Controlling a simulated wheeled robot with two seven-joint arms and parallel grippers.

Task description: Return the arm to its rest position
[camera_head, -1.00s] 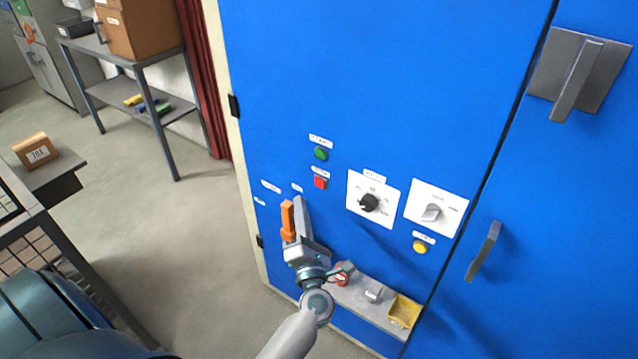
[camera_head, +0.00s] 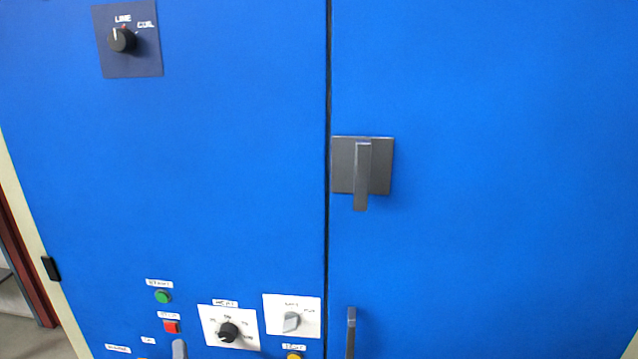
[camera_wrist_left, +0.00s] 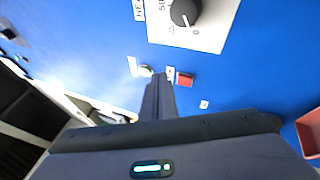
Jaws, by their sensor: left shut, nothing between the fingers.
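My left gripper (camera_head: 180,349) shows only as a grey fingertip at the bottom edge of the head view, in front of the blue cabinet (camera_head: 230,180). The rest of the arm is out of frame. In the left wrist view its fingers (camera_wrist_left: 158,92) are together and empty, pointing at the blue panel near a red button (camera_wrist_left: 185,79). Whether they touch the panel I cannot tell. The right gripper is not in view.
The panel carries a green start button (camera_head: 162,297), a red stop button (camera_head: 171,327), a heat knob (camera_head: 228,332) and a grey switch (camera_head: 291,321). A door handle (camera_head: 362,175) sticks out. A reddish bin (camera_wrist_left: 310,133) shows at the wrist view's right.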

